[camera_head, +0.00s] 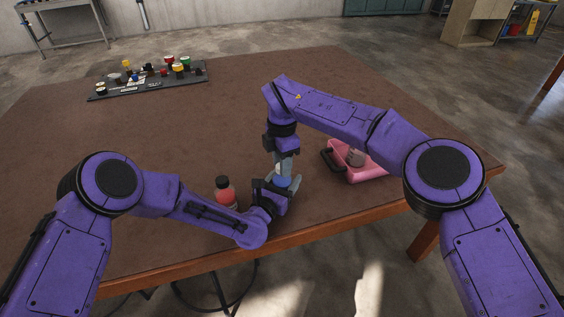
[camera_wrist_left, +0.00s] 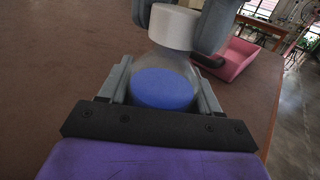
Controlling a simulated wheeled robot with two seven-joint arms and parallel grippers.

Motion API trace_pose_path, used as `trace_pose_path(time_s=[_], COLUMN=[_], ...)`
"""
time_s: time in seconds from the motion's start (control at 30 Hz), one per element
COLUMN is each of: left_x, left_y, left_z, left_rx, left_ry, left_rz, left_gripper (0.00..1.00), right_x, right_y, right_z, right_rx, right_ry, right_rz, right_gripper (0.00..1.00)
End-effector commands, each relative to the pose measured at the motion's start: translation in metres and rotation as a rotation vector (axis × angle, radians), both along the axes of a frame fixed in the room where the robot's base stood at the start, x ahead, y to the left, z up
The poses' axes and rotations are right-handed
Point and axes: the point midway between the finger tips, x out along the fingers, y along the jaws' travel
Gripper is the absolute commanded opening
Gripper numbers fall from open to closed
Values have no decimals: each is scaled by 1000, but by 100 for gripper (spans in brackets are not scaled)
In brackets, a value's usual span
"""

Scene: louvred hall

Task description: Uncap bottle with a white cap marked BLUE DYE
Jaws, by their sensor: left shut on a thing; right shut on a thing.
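The bottle (camera_wrist_left: 166,88) is clear, with blue contents, and stands between the fingers of my left gripper (camera_wrist_left: 162,95), which is shut on its body. Its white cap (camera_wrist_left: 172,27) is at the top of the bottle's neck, with no clear gap visible. My right gripper (camera_head: 283,163) comes down from above and is shut on the cap; its dark fingers flank the cap in the left wrist view. In the head view the blue of the bottle (camera_head: 282,181) shows between the grippers, near the table's front edge. No marking is readable.
A red bottle with a black cap (camera_head: 225,192) stands just left of the grippers. A dark board (camera_head: 190,81) with several small coloured items lies at the back left. The brown table (camera_head: 150,130) is clear between.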

Motion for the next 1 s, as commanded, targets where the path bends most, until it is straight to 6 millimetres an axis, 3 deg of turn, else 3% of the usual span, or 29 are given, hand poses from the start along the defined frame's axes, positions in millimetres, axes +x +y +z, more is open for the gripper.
trace_pose_path(time_s=[0.7,0.87,1.0], left_x=[-1,-1,-1], left_y=[-1,-1,-1], left_z=[0,0,0], left_rx=[1,1,1], left_ry=[0,0,0], left_rz=[-3,-3,-3], left_gripper=[0,0,0], right_x=[1,1,1], right_y=[0,0,0], right_z=[2,2,2], right_rx=[-1,-2,-2], right_ry=[-1,-1,-1], right_rz=[2277,2569,2606], right_gripper=[0,0,0])
